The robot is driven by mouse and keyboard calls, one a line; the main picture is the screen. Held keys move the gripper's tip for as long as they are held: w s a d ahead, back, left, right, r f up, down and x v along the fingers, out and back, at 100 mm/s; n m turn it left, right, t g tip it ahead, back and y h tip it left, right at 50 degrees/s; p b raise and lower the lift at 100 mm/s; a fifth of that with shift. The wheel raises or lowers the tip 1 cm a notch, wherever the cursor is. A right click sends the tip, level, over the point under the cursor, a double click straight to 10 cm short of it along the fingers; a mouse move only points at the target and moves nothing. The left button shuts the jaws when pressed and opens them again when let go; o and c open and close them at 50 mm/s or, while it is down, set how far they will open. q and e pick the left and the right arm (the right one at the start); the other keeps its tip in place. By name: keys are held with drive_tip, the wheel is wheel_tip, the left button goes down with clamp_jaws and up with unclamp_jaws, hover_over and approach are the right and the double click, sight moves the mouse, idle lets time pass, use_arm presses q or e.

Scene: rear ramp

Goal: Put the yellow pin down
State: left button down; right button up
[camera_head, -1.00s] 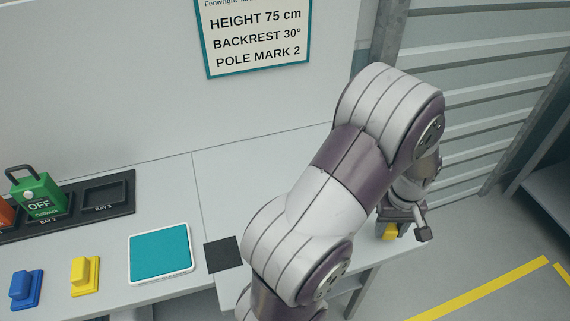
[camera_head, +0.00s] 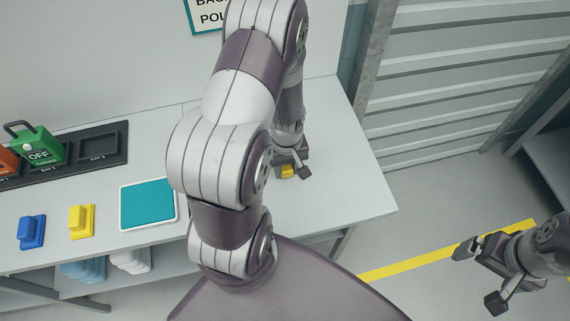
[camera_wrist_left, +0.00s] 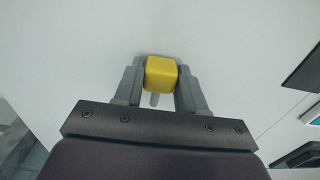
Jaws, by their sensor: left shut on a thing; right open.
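The yellow pin (camera_wrist_left: 160,73) is between the two fingers of my left gripper (camera_wrist_left: 158,82) in the left wrist view, with a pale grey part showing below its yellow block. In the head view my left gripper (camera_head: 290,163) is over the right part of the white table, and a bit of the yellow pin (camera_head: 287,171) shows under it. The gripper is shut on the pin. I cannot tell whether the pin touches the table. My right gripper (camera_head: 478,273) is open and empty, at the lower right over the floor.
On the table (camera_head: 345,205) are a teal pad (camera_head: 148,205), a yellow block (camera_head: 81,222), a blue block (camera_head: 32,232) and a black tray (camera_head: 60,170) holding a green padlock-like piece (camera_head: 38,147). The table's right end is clear. A shelf with pale items (camera_head: 130,260) is below.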

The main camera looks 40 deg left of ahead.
sight(286, 167)
use_arm(q)
drive_tip(key=shift+f, duration=0.25)
drive_tip(key=shift+f, duration=0.1)
drive_tip(key=c, duration=0.7)
unclamp_jaws()
drive_tip(key=shift+o, duration=0.2)
wheel_tip(286, 167, up, 12)
